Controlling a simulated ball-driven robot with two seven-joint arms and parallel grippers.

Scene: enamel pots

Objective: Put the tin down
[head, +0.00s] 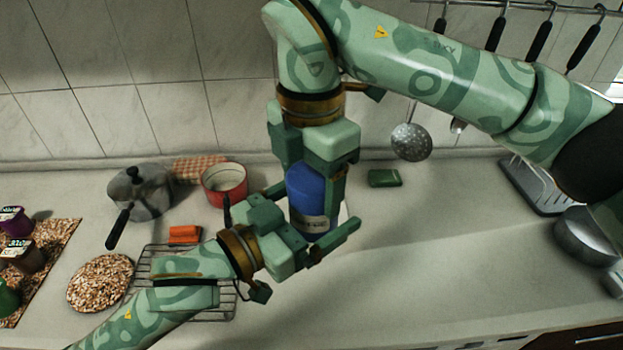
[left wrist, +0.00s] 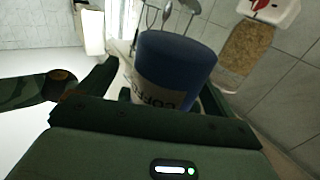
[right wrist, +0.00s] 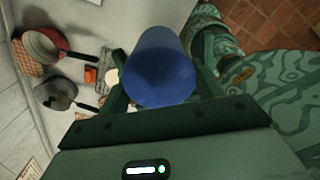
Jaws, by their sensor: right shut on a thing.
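The tin (head: 307,190) is a blue cylinder with a pale coffee label. My right gripper (head: 318,195) comes down from above and is shut on the tin. My left gripper (head: 312,218) comes in low from the left, its fingers spread open close to the tin's lower part. The tin with its label also shows large in the left wrist view (left wrist: 172,68). Whether the tin's base touches the counter is hard to tell.
A green block (head: 384,178) lies behind right. A skimmer (head: 411,142) hangs above.

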